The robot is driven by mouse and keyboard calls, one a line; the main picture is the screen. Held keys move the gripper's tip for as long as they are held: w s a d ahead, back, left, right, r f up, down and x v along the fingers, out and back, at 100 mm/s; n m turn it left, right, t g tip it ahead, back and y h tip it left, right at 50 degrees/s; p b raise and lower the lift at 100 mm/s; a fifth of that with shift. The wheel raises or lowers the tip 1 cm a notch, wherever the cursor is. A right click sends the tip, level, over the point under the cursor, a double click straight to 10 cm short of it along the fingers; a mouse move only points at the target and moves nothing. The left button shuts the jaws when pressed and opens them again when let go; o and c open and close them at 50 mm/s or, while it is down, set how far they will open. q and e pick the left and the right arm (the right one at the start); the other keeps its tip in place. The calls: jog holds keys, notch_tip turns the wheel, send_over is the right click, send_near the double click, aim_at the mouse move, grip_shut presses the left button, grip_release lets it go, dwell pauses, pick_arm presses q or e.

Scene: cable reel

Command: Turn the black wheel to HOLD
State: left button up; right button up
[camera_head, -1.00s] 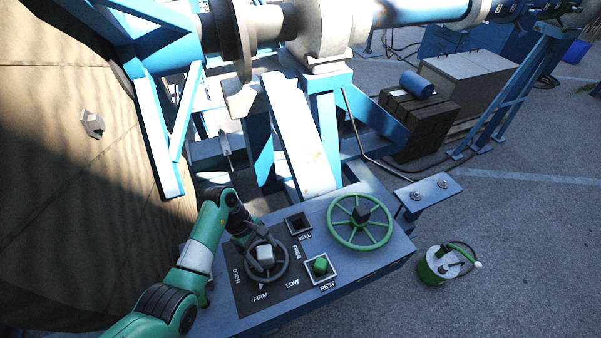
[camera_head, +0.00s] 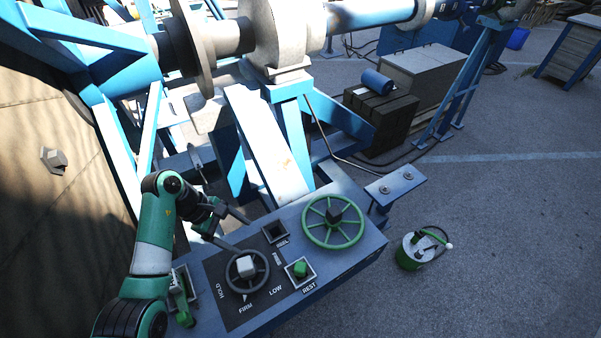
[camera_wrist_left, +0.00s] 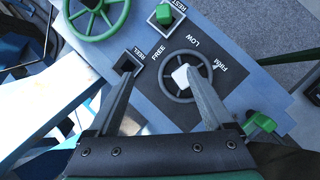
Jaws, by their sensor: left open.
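The black wheel (camera_head: 246,270) with a pale square hub sits on a dark dial plate on the blue-grey console. A small white pointer at its near edge faces FIRM; HOLD is printed to its left. My left gripper (camera_head: 243,231) is open and empty, behind and above the wheel, with its fingers spread. In the left wrist view, the wheel (camera_wrist_left: 170,91) lies beyond the fingertips, and the right finger of the left gripper (camera_wrist_left: 160,76) covers part of its rim. I cannot tell the exact gap between finger and wheel. My right gripper is not in view.
A larger green handwheel (camera_head: 333,221), a green button (camera_head: 300,269) by REST and a dark square by REEL (camera_head: 275,232) share the console (camera_head: 335,262). A green lever (camera_head: 183,306) stands at its left end. Blue frame beams rise behind. A green-and-white can (camera_head: 417,250) stands on open ground.

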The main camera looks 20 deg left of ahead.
pick_arm(q)
jog(key=w+d+r+t+h, duration=0.2)
jog(key=w+d+r+t, duration=0.1)
jog(key=d+r, duration=0.4)
jog(key=w+d+r+m+t+h+p, duration=0.1)
jog(key=w+d+r+t+h, duration=0.2)
jog(key=r, duration=0.8)
jog(key=w+d, duration=0.2)
jog(key=d, duration=0.2)
jog(key=shift+r+m, duration=0.15)
jog(key=shift+m, duration=0.15)
jog(key=shift+w, duration=0.1)
